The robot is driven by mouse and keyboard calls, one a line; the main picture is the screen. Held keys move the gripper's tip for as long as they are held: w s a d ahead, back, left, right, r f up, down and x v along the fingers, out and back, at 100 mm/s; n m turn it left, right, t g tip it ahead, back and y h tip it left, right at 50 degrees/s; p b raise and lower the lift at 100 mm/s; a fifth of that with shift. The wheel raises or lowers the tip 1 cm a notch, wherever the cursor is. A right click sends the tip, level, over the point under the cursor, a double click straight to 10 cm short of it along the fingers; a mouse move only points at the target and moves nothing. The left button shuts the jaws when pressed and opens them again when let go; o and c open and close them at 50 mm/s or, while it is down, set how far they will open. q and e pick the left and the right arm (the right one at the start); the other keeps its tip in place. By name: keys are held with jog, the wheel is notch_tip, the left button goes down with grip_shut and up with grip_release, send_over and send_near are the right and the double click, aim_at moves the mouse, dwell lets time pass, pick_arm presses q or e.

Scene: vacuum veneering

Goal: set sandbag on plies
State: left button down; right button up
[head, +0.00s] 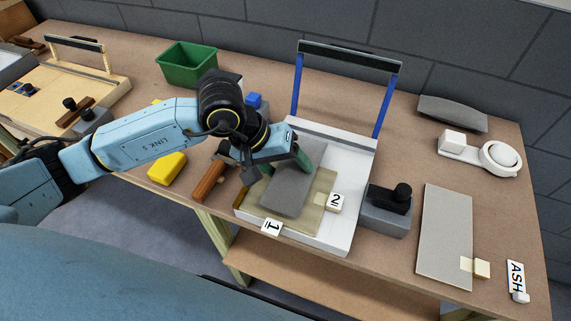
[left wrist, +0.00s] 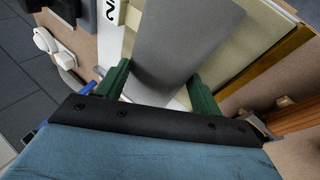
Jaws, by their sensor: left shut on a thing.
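The grey sandbag (head: 290,188) is between the green fingers of my left gripper (head: 274,160), which is shut on it. In the left wrist view the sandbag (left wrist: 188,45) spans between the two fingers (left wrist: 160,92). It lies over the pale plies (head: 322,188), which are on the white press bed (head: 345,160); whether it touches them I cannot tell. The sandbag covers much of the plies. My right gripper is out of view.
The press's raised blue-armed frame (head: 350,55) stands behind the bed. A grey block with a black knob (head: 388,212) is close on its right. Farther right are a grey panel (head: 445,235), a grey curved pad (head: 452,112) and an ASH tag (head: 516,277). A green bin (head: 187,65) stands behind my arm.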

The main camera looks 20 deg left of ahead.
pick_arm(q)
jog(key=shift+w+r, duration=0.1)
jog(key=shift+r, duration=0.05)
jog(key=shift+c, duration=2.1)
grip_release()
jog(key=shift+o, duration=1.1)
jog(key=shift+f, duration=0.2)
jog(key=p+v, duration=0.2)
jog(key=v, duration=0.6)
jog(key=shift+r, duration=0.2)
